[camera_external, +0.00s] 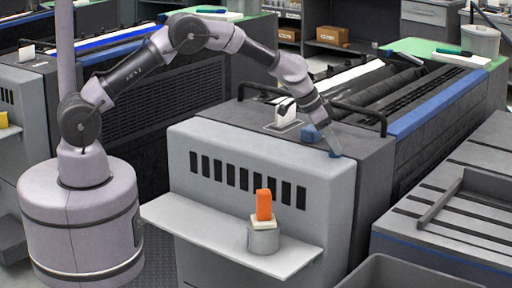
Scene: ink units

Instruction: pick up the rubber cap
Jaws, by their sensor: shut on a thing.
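My gripper (331,147) reaches down to the top front edge of the grey machine, near its right corner. The cap's far side is hidden.
A white item (286,109) stands on the machine top, left of my gripper, beside black curved handles. Rollers and a blue rail (440,100) lie behind. An orange block (264,204) stands on a pale pad atop a grey can (263,239) on the front shelf (200,226).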

